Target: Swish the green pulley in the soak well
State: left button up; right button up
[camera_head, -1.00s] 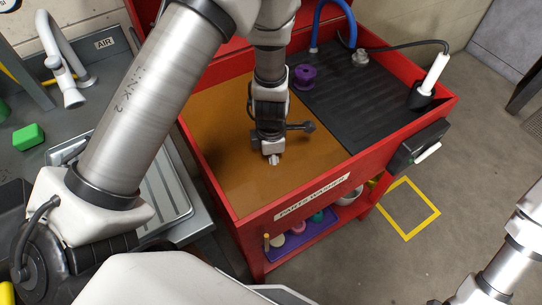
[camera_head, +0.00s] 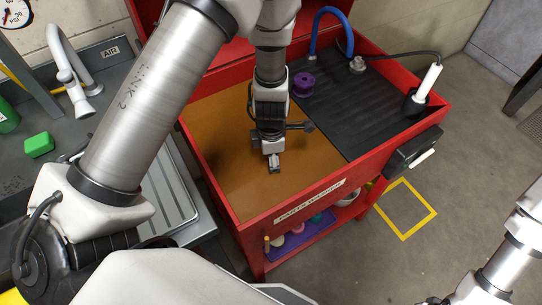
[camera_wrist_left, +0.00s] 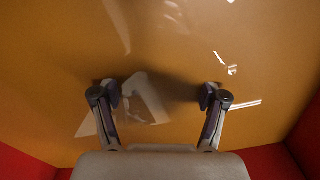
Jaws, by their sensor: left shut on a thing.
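The soak well (camera_head: 225,185) is the left half of the red parts washer, filled with brown, glossy liquid. My left gripper (camera_head: 274,168) reaches down into it near the middle. In the left wrist view my left gripper (camera_wrist_left: 160,97) has its fingers apart, with the tips at or in the brown liquid. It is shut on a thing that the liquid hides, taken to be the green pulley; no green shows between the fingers. Only part of my right arm shows at the lower right, and its gripper is out of view.
A purple spool-like part (camera_head: 303,84) stands on the black ribbed drainboard (camera_head: 360,105), right of the well. A white-handled brush (camera_head: 428,82) stands in a black holder at the far right corner. Red walls (camera_head: 207,180) ring the well. A green block (camera_head: 39,145) lies on the left counter.

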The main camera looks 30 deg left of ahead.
pick_arm(q)
jog(key=shift+f+b, duration=1.35)
jog(key=shift+f, duration=0.35)
notch_tip(320, 180, up, 4)
jog(key=p, duration=0.4)
jog(key=shift+f, duration=0.15)
jog(key=shift+f+b, duration=1.4)
jog(key=shift+f, duration=0.45)
notch_tip(320, 180, up, 4)
jog(key=p, duration=0.4)
jog(key=shift+f, duration=0.15)
jog(key=shift+f+b, duration=1.6)
jog(key=shift+f, duration=0.3)
notch_tip(320, 180, up, 4)
jog(key=p, duration=0.4)
jog(key=shift+f+b, duration=1.7)
jog(key=shift+f, duration=0.3)
jog(key=shift+r, duration=0.1)
